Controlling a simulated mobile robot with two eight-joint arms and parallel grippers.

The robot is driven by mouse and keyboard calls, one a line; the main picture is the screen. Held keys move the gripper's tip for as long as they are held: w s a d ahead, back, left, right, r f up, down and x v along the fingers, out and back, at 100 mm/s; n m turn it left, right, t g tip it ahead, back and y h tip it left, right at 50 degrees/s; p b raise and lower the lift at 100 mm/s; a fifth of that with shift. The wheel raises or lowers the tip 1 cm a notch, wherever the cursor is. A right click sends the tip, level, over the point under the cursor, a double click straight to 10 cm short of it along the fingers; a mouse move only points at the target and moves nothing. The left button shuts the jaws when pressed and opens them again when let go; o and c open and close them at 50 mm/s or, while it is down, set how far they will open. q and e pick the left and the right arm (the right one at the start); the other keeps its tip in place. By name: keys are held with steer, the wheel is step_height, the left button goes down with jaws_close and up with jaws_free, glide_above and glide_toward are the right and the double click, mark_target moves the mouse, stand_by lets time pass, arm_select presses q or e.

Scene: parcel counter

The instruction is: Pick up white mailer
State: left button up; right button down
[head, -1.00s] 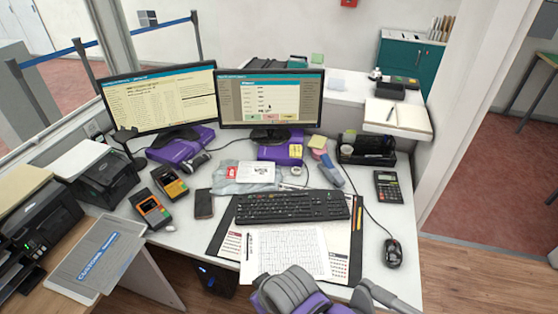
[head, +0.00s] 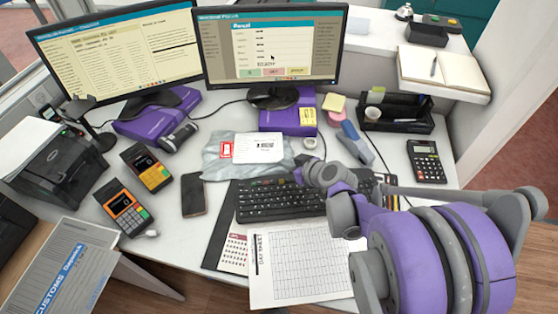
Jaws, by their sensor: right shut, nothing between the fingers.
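The white mailer (head: 217,161) is a crumpled, pale grey-white plastic bag with a white label and a red mark. It lies flat on the desk behind the keyboard and in front of the monitors. My right arm reaches in from the lower right, and my right gripper (head: 301,170) is over the back right part of the keyboard, just right of the mailer. The right gripper is shut and empty, and seems apart from the mailer. My left gripper is out of view.
A black keyboard (head: 262,203) and a printed sheet (head: 290,262) lie in front. A phone (head: 193,194) and card terminals (head: 126,205) are at left. Monitors (head: 272,50) and a purple box (head: 289,119) stand behind.

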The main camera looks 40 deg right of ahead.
mark_target(270, 156)
steer(key=w, duration=1)
steer(key=shift+a+b, duration=0.35)
steer(key=shift+a, duration=0.05)
steer(key=shift+w+f, duration=0.15)
steer(key=shift+f, duration=0.1)
steer(key=shift+f+b, duration=0.35)
steer(key=shift+f, duration=0.1)
steer(key=shift+s, duration=0.2)
steer(key=shift+s+f+p, duration=0.1)
steer(key=shift+s+p, duration=0.35)
steer(key=shift+s, duration=2.3)
